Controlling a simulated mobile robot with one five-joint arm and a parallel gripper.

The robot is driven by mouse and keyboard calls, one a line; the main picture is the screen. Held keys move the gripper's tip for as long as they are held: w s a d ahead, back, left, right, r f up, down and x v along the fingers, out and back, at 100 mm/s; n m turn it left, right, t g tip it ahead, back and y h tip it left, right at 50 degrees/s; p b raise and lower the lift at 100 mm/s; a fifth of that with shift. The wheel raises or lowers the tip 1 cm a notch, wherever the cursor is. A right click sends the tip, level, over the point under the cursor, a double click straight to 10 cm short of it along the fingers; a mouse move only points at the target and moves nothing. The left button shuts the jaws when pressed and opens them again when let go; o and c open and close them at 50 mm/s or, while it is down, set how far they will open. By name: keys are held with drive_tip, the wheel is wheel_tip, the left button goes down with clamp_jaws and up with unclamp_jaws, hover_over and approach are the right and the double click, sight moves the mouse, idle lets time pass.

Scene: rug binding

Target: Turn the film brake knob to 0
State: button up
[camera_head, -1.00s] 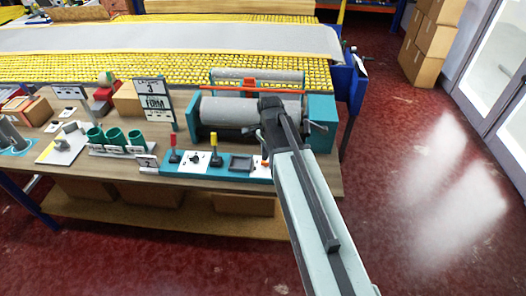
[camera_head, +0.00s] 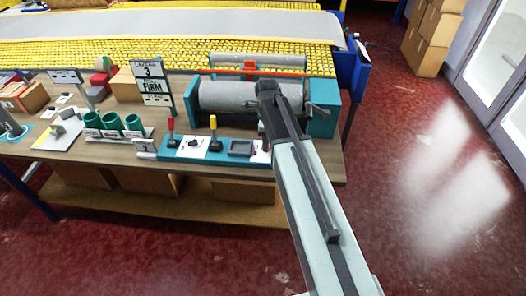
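A teal control panel (camera_head: 224,157) runs along the table's front edge. On it, a small black knob (camera_head: 194,143) stands on a white plate, between a red-topped lever (camera_head: 171,126) and a yellow-topped lever (camera_head: 213,125). I cannot read the knob's marks or setting, or tell whether it is the film brake knob. Another white plate at the panel's right end is partly hidden by my arm. My gripper (camera_head: 268,92) is at the arm's far end, in front of the roller machine and right of the black knob. Its fingers cannot be made out clearly.
The roller machine (camera_head: 225,94) with teal ends stands behind the panel. A sign (camera_head: 152,84) reading "3" and "FIRM" stands to its left. Green cups (camera_head: 112,122) and a small grey block (camera_head: 145,146) are left of the panel. Red floor is open at right.

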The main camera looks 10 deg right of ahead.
drive_tip(key=shift+f, duration=0.55)
drive_tip(key=shift+r, duration=0.15)
